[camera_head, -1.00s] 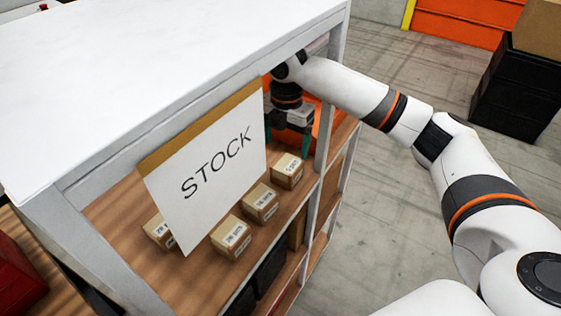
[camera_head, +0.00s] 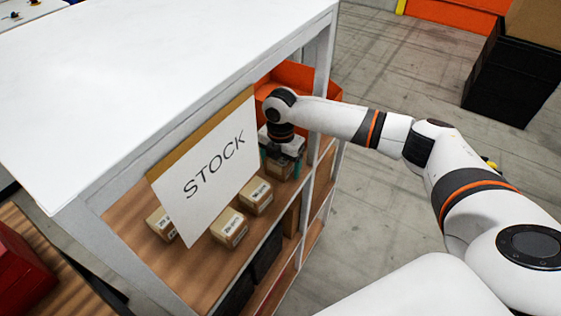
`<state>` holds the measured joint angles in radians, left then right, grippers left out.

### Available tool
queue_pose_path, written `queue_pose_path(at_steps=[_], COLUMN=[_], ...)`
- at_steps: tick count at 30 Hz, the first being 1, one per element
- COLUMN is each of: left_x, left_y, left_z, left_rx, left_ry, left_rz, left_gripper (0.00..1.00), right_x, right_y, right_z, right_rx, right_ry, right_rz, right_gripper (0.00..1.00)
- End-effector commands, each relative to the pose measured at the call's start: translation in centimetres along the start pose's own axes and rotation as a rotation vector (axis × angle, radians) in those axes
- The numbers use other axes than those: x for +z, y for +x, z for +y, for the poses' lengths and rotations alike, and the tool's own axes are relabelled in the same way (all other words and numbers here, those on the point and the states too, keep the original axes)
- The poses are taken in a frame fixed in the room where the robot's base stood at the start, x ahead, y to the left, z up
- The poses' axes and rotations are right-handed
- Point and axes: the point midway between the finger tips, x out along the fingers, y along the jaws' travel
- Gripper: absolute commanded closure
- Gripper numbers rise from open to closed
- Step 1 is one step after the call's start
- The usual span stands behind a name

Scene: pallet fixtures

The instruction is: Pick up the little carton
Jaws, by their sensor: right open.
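Several little cartons stand on the wooden shelf under the STOCK sign. One carton (camera_head: 279,172) is at the far right end, directly below my right gripper (camera_head: 280,165). Other cartons stand nearer: one in the middle (camera_head: 256,196), one at the front (camera_head: 229,228) and one partly behind the sign (camera_head: 160,223). My left gripper is out of view.
The STOCK sign (camera_head: 212,180) hangs before the shelf and hides part of it. The rack's white top (camera_head: 150,75) and post (camera_head: 324,75) lie close to my right arm. An orange bin (camera_head: 305,78) stands behind the gripper. Black crates (camera_head: 510,80) stand on the floor at right.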

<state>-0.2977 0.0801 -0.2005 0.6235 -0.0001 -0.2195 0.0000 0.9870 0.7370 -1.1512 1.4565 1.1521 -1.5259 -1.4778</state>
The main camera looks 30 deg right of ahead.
Motion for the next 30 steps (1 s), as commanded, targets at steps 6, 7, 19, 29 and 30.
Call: queue_pose_path(at_steps=[6, 7, 19, 29, 30], left_x=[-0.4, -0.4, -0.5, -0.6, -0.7], left_y=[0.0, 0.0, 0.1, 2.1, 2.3], left_z=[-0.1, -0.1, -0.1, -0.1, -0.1], left_rx=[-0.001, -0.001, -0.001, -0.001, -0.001], left_ry=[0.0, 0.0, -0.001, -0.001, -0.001], left_rz=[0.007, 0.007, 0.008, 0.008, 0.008], left_gripper=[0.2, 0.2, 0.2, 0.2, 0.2], right_x=[0.0, 0.0, 0.0, -0.1, -0.1], right_y=[0.0, 0.0, -0.3, -5.7, -6.5], right_z=[0.0, 0.0, -0.1, -0.1, -0.1], right_rx=[0.0, 0.0, -0.002, -0.006, -0.006], right_ry=[0.0, 0.0, 0.0, 0.0, 0.001], right_rz=[0.0, 0.0, 0.001, 0.002, 0.002], right_gripper=[0.39, 0.44, 0.68, 0.68, 0.68])
